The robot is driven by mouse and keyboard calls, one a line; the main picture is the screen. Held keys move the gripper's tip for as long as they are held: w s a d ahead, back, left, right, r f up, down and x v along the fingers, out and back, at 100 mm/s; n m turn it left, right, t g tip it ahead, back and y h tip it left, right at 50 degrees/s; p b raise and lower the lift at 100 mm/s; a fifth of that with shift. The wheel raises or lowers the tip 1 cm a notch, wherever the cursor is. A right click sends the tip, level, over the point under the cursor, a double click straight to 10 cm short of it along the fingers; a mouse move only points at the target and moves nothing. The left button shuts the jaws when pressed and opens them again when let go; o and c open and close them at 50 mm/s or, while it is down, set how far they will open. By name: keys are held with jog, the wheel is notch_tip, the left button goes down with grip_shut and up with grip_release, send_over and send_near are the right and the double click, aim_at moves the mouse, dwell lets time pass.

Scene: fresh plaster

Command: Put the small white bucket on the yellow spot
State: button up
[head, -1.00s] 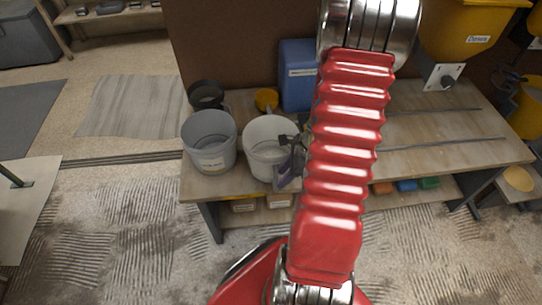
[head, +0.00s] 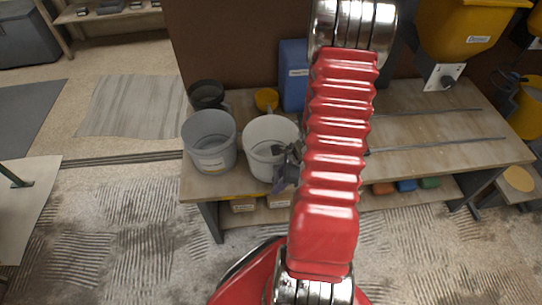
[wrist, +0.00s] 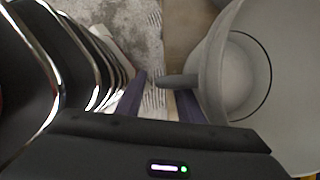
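The small white bucket (head: 257,158) stands upright on the wooden bench, right of a grey bucket. My gripper (head: 283,165) is at its right side, partly behind my red arm. In the wrist view the bucket (wrist: 222,60) is open-topped and fills the right side. A short grey bar (wrist: 178,81) sticks out from its wall towards my fingers. My gripper (wrist: 160,100) is open, its two purple fingers apart, the bar near their tips; I cannot tell whether they touch it. A round yellowish disc (head: 519,178) lies on a low stand at the far right.
The grey bucket (head: 210,150) stands close on the left. Behind are a dark bucket (head: 206,94), a small yellow container (head: 266,99) and a blue box (head: 294,75). A yellow hopper (head: 460,30) hangs at the right back. The bench (head: 440,135) is fairly clear on the right.

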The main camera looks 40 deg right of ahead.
jog(key=shift+c, duration=0.4)
grip_shut()
dwell(0.4)
notch_tip(320, 180, up, 18)
dwell(0.8)
dwell(0.5)
